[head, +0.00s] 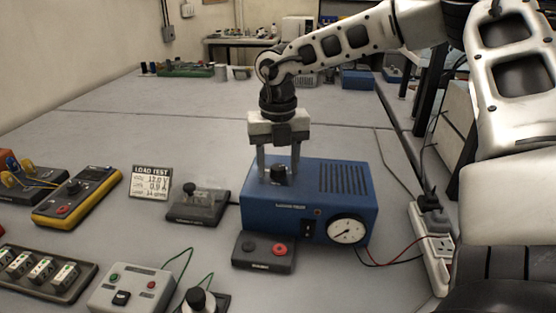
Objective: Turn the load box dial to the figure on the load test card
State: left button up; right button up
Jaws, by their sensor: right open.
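The load box (300,205) is a blue case on the bench at the middle of the head view, with a vented top and a round white gauge (347,231) on its front. Its black dial (278,175) stands on the top at the left. My right gripper (278,172) points straight down over the dial, with one finger on each side of it. The jaws are open, and I cannot tell whether either finger touches the dial. The load test card (151,184) stands left of the box; its heading reads LOAD TEST, with small figures below. My left gripper is out of view.
A black key switch (198,205) sits between card and box. A two-button box (264,252) sits in front. A yellow multimeter (78,195), a grey control box (130,287) and a power strip (431,248) lie around.

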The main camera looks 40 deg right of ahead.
jog(key=c, duration=1)
jog(key=shift+o, duration=0.2)
